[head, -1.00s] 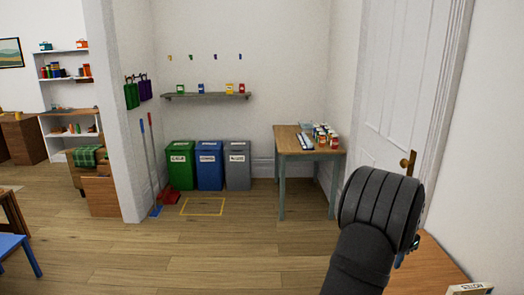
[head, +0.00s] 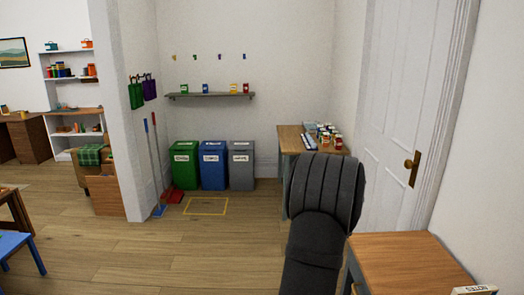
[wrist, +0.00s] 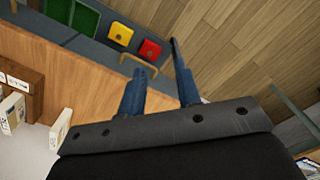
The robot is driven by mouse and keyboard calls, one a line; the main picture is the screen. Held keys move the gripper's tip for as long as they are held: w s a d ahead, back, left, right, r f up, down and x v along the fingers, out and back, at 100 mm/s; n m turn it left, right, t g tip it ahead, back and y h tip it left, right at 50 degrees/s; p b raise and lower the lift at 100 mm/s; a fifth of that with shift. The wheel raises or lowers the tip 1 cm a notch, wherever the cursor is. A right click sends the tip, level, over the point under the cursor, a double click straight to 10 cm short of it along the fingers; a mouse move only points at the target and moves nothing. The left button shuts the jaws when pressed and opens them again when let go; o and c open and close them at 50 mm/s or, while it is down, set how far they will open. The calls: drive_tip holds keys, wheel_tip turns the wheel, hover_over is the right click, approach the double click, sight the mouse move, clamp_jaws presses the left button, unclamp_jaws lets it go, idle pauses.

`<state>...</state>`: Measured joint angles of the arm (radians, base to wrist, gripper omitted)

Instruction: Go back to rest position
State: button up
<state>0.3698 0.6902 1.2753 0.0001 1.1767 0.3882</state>
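In the wrist view my gripper (wrist: 157,58) shows two blue-grey fingers spread apart, with nothing held between them. In the head view my dark grey arm (head: 318,215) rises from the bottom edge in front of the workbench; the fingers are hidden there. A curved tan handle (wrist: 138,63) shows beside the left fingertip in the wrist view; I cannot tell how far from it the finger is.
A wooden table (head: 410,262) stands close at right, by the white door (head: 400,130). A workbench (head: 290,140) with jars stands behind my arm. Green (head: 184,165), blue (head: 213,165) and grey bins (head: 241,167) line the wall. The floor (head: 180,240) at left is open.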

drive_tip(key=a, duration=0.9)
drive_tip(key=shift+s+a+f, duration=0.15)
drive_tip(key=shift+s+a, duration=0.2)
drive_tip(key=shift+a, duration=0.05)
drive_tip(key=shift+o, duration=0.2)
drive_tip(key=o, duration=1.4)
drive_tip(key=shift+d, duration=0.1)
drive_tip(key=shift+o, duration=0.4)
drive_tip(key=s+d+r+n+h, duration=0.1)
drive_tip(key=s+d+h, duration=0.1)
drive_tip(key=d, duration=0.5)
drive_tip(key=s+d+r+n+h, duration=0.1)
drive_tip(key=s+d+r+n, duration=0.1)
drive_tip(key=d, duration=0.5)
drive_tip(key=shift+s+r+h, duration=0.2)
drive_tip(key=shift+r+h, duration=0.1)
drive_tip(key=shift+h, duration=0.1)
drive_tip(key=s+d+r+n+h, duration=0.3)
drive_tip(key=s+d+r, duration=0.1)
drive_tip(key=d, duration=0.4)
drive_tip(key=s+d+r+n+h, duration=0.2)
drive_tip(key=s+d+r, duration=0.15)
drive_tip(key=d, duration=0.35)
drive_tip(key=s+x, duration=0.1)
drive_tip(key=x, duration=0.9)
drive_tip(key=shift+d+r+n, duration=0.2)
drive_tip(key=shift+d+n, duration=0.1)
drive_tip(key=shift+d, duration=0.25)
